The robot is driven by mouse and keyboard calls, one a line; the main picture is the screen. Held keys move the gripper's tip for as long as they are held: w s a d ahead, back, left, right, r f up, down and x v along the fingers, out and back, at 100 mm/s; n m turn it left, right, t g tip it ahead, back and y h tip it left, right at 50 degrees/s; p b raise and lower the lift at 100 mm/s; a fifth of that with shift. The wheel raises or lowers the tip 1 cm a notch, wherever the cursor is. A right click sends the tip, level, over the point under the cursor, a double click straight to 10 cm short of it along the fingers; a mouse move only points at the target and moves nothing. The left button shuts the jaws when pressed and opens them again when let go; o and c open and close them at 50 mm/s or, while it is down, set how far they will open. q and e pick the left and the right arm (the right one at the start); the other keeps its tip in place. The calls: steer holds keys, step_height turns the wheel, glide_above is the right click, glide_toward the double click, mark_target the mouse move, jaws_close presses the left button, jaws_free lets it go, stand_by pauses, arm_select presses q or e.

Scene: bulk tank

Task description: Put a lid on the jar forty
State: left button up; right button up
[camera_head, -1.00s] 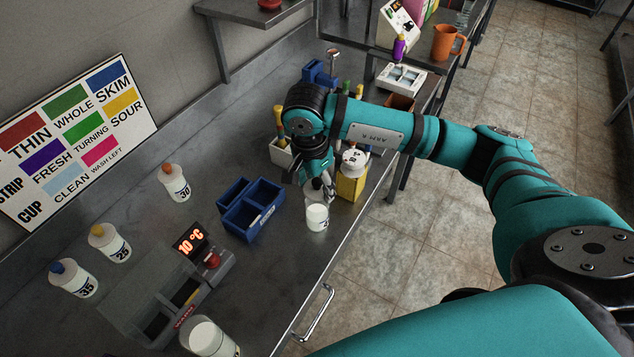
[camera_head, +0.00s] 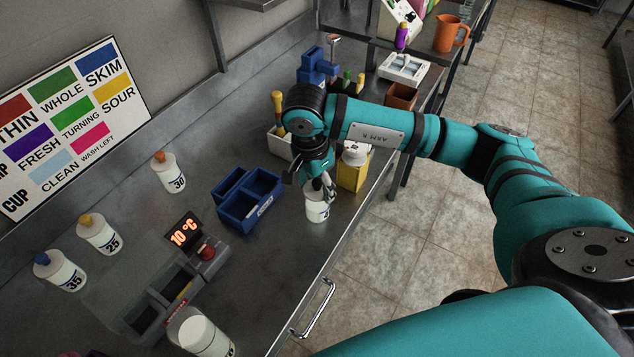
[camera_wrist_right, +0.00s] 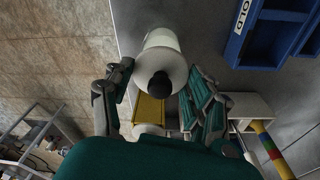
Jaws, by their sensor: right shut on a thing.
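A white jar (camera_head: 316,208) stands near the front edge of the steel bench, its label too small to read surely. My right gripper (camera_head: 322,187) is right above it, fingers at its top. In the right wrist view, a dark round knob (camera_wrist_right: 160,83) on a white lid-like top (camera_wrist_right: 160,58) lies between the fingers of my right gripper (camera_wrist_right: 158,98). I cannot tell whether this top is seated on the jar. Jars marked 30 (camera_head: 169,174), 25 (camera_head: 100,235) and 35 (camera_head: 61,272) wear coloured knobs. My left gripper is out of view.
A blue divided bin (camera_head: 240,213) stands just left of the jar, and a yellow container (camera_head: 352,176) close on its right. A display reading 10 °C (camera_head: 186,232) and a topless-looking jar (camera_head: 203,337) are nearer. Bare bench lies between.

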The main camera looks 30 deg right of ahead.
steer(key=o, duration=1)
steer(key=r, duration=0.4)
steer(key=a+r, duration=0.1)
steer(key=r, duration=0.7)
steer(key=shift+s+a, duration=0.2)
